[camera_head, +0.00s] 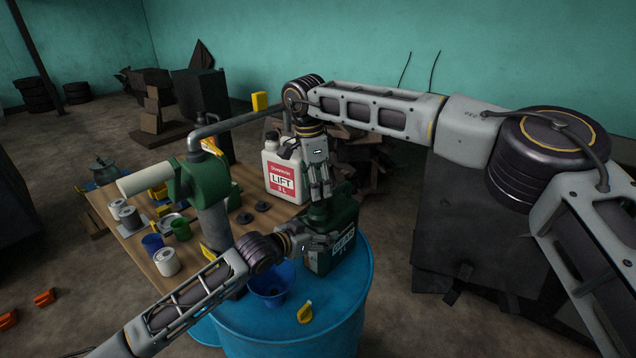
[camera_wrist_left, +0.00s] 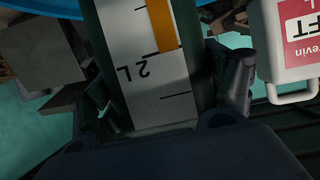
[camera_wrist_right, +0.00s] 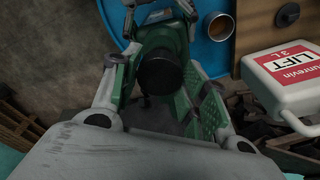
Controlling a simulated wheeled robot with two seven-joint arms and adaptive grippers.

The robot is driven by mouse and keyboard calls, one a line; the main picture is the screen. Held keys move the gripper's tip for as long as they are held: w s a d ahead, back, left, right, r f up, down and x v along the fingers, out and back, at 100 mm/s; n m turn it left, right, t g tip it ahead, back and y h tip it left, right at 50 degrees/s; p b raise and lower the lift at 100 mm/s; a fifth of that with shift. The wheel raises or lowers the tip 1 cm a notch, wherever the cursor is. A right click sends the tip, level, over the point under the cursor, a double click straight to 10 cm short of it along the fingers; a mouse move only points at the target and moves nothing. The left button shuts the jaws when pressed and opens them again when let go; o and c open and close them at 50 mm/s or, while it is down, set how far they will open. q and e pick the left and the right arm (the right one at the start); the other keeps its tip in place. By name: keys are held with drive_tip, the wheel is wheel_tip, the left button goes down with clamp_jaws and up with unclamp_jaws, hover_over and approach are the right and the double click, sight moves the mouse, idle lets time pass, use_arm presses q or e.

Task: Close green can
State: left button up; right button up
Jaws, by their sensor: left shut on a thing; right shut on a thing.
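The green can (camera_head: 345,222) stands on the blue barrel. The fingers hide part of the can's top in the head view.
The blue barrel (camera_head: 290,325) also holds a blue funnel (camera_head: 271,283) and a yellow piece (camera_head: 305,312). A white LIFT canister (camera_head: 285,172) stands behind on the wooden table (camera_head: 135,240), with a green pump (camera_head: 190,180) and several cups. A dark block (camera_head: 470,230) stands to the right.

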sight(319, 203)
use_arm(q)
drive_tip(key=shift+f, duration=0.1)
use_arm(e)
drive_tip(key=shift+f, duration=0.85)
drive_tip(key=shift+f, duration=0.85)
drive_tip(key=shift+f, duration=0.55)
idle(0.7)
use_arm(q)
drive_tip(key=c, duration=0.5)
drive_tip(key=shift+f, duration=0.1)
drive_tip(key=shift+c, duration=0.2)
use_arm(e)
drive_tip(key=shift+o, duration=0.3)
drive_tip(key=m, duration=0.5)
drive_tip(key=shift+w+g, duration=0.15)
drive_tip(key=shift+g, duration=0.15)
use_arm(q)
drive_tip(key=shift+w+a, duration=0.15)
drive_tip(key=shift+a, duration=0.1)
use_arm(e)
drive_tip(key=m, duration=0.4)
drive_tip(key=shift+d+f, duration=0.1)
drive_tip(key=shift+d, duration=0.2)
use_arm(q)
drive_tip(key=shift+d, duration=0.1)
use_arm(e)
drive_tip(key=shift+d, duration=0.1)
drive_tip(key=shift+c, duration=0.2)
drive_tip(key=shift+a, duration=0.25)
